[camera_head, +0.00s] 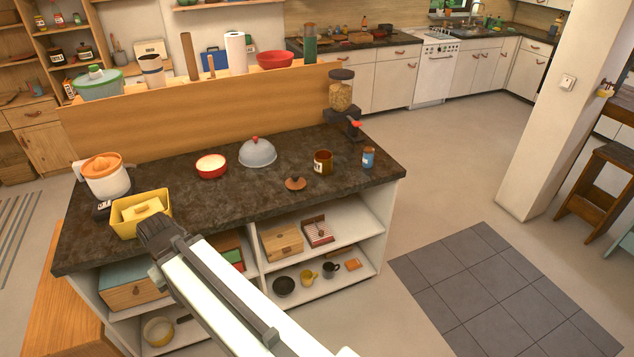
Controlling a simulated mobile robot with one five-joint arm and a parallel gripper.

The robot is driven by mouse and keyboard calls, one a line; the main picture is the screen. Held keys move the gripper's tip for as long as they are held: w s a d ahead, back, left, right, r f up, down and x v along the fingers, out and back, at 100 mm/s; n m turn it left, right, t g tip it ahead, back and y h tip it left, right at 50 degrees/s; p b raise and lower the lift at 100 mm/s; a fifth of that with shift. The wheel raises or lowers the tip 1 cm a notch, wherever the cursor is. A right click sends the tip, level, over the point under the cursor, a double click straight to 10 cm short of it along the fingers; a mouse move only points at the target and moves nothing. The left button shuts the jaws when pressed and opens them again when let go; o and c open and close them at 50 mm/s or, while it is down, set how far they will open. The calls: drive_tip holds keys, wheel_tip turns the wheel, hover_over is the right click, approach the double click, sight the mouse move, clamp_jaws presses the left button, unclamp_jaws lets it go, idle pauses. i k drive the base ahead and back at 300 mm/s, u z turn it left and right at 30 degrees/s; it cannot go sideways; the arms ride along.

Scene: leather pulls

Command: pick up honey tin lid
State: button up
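A small round brown lid with a knob (295,184), which looks like the honey tin lid, lies on the dark island countertop near its front edge. A brown tin with a pale label (323,163) stands just behind it to the right, its top looking uncovered. My gripper (158,230) is at the end of my pale arm, over the counter's front left part, in front of the yellow box. It is well to the left of the lid and apart from it. Its fingers are too small and dark to tell open from shut.
On the countertop (225,198) stand a yellow box (125,222), a juicer (106,178), a red bowl (211,170), a grey dome (257,153), a blue can (368,158) and a coffee grinder (341,100). A wooden panel (200,120) rises behind. Counter left of the lid is clear.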

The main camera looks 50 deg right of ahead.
sight(295, 182)
drive_tip(key=z, duration=0.3)
drive_tip(key=i, duration=1)
drive_tip(key=u, duration=0.1)
